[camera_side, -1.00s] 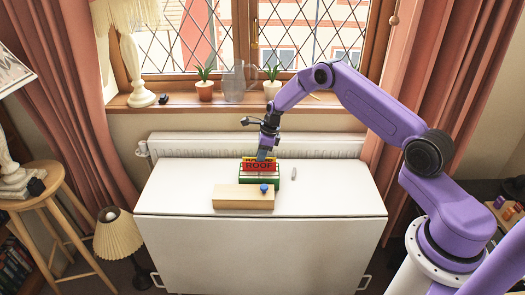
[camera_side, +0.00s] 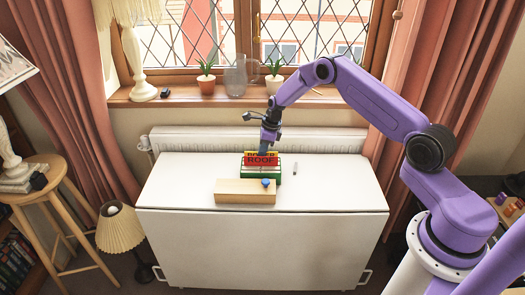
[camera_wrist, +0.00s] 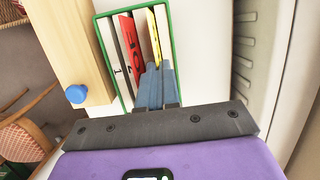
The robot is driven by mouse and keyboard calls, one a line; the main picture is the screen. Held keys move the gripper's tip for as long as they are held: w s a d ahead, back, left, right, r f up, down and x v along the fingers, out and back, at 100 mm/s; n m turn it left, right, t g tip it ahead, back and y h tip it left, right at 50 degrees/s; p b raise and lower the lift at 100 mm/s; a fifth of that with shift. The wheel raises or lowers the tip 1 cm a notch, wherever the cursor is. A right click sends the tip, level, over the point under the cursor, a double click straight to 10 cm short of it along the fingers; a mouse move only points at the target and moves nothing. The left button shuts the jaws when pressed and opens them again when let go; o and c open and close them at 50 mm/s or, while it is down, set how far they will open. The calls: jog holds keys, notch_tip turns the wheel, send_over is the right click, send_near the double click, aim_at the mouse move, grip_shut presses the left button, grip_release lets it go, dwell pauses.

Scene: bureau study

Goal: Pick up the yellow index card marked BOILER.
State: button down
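The yellow card (camera_side: 263,153) marked BOILER stands behind the red card (camera_side: 261,160) marked ROOF, and only its top strip shows in the side view. Both stand in a green-edged tray (camera_side: 261,177) on the white table. In the wrist view the yellow card (camera_wrist: 153,32) runs down between the fingertips of my gripper (camera_wrist: 158,65). The fingers are close together on it, and it still appears among the tray's contents. The red card (camera_wrist: 131,35) is beside it, just left of the fingers. The fingers hide the yellow card's near part.
A wooden block (camera_side: 232,192) with a blue knob (camera_side: 266,182) lies in front of the tray; the knob (camera_wrist: 76,94) shows in the wrist view. White numbered dividers (camera_wrist: 115,60) stand in the tray. A small grey item (camera_side: 295,168) lies to the right. The table (camera_side: 340,190) is otherwise clear.

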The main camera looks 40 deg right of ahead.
jog(key=shift+r, duration=2.95)
